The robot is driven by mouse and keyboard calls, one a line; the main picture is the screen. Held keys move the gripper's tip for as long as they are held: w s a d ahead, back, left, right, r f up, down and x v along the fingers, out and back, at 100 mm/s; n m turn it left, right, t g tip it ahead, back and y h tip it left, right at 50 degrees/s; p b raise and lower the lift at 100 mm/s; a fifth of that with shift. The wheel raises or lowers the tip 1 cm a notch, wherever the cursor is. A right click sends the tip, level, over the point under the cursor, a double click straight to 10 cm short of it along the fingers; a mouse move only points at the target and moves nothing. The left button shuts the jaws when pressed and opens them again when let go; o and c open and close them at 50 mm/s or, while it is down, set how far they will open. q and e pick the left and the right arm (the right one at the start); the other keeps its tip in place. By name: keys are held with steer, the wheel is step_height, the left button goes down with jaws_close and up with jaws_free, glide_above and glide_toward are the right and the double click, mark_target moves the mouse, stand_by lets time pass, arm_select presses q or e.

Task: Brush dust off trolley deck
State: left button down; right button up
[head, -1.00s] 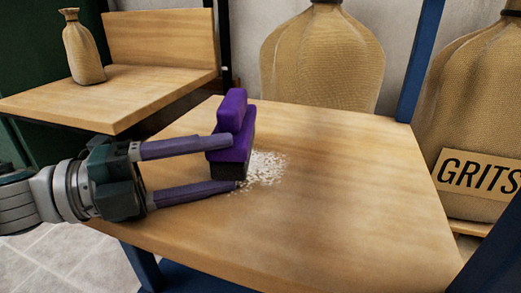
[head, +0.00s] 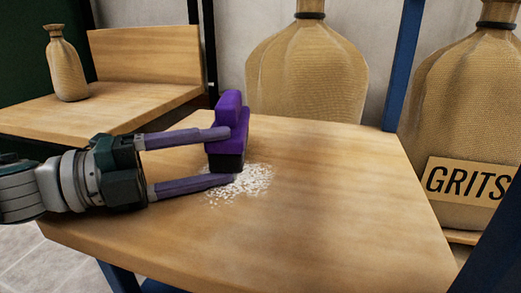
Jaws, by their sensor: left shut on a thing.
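My left gripper (head: 222,157) comes in from the left with its two long purple fingers shut on a purple brush (head: 229,122) with a dark bristle block at its bottom. The brush is upright over the wooden trolley deck (head: 340,200). A patch of white dust (head: 246,184) lies on the deck at the foot of the brush and to its right and front. The bristles are at the far left part of the patch; whether they touch the deck is hard to tell. My right gripper is not in view.
Blue posts (head: 402,65) stand at the deck's far right corner and near right. Behind the deck is a large sack (head: 307,75); a sack labelled GRITS (head: 465,120) stands at the right. A wooden shelf (head: 140,104) with a small sack (head: 66,65) is at the back left.

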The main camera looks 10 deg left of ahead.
arm_select(q)
steer(key=shift+r+p, duration=2.5)
steer(key=shift+r, duration=0.5)
step_height(320, 180, up, 3)
steer(key=p, duration=0.3)
